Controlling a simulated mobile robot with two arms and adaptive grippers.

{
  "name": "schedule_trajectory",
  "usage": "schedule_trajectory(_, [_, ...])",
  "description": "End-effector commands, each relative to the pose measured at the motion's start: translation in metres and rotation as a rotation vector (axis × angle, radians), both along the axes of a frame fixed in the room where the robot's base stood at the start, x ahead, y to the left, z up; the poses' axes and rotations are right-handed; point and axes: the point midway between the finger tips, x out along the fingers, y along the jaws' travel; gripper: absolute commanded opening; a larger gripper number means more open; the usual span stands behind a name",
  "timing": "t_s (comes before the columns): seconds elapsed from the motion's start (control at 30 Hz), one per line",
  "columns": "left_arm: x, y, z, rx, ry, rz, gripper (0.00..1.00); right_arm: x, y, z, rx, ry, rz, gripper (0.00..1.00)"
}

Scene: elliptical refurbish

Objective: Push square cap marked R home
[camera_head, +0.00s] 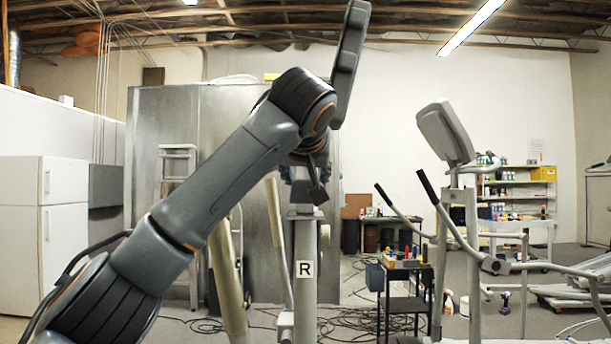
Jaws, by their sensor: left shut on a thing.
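A pale upright post (305,255) with a white square label marked R (304,269) stands in the middle of the head view. My left arm comes in from the left and bends down over the top of this post. My left gripper (314,186) is at the post's top, with a dark finger showing. It is shut on a small piece there, apparently the square cap, which is mostly hidden by the gripper and wrist. I cannot tell how far the cap sits in the post. My right gripper is not in view.
An elliptical machine with a grey console (445,132) and handlebars stands to the right. A small black cart (405,285) holds bottles and tools. Cables (370,315) lie on the floor. A ladder (178,165) and a white fridge (43,235) are at the left.

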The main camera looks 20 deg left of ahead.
Motion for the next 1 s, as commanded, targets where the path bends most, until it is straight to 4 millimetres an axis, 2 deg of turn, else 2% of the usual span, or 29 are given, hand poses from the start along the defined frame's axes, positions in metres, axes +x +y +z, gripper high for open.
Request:
schedule_trajectory(0.5, [0.0,0.0,-0.014,0.001,0.0,0.001,0.05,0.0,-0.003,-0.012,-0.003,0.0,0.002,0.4])
schedule_trajectory(1.0, [0.0,0.0,-0.014,0.0,0.0,0.001,0.05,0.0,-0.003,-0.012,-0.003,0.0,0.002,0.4])
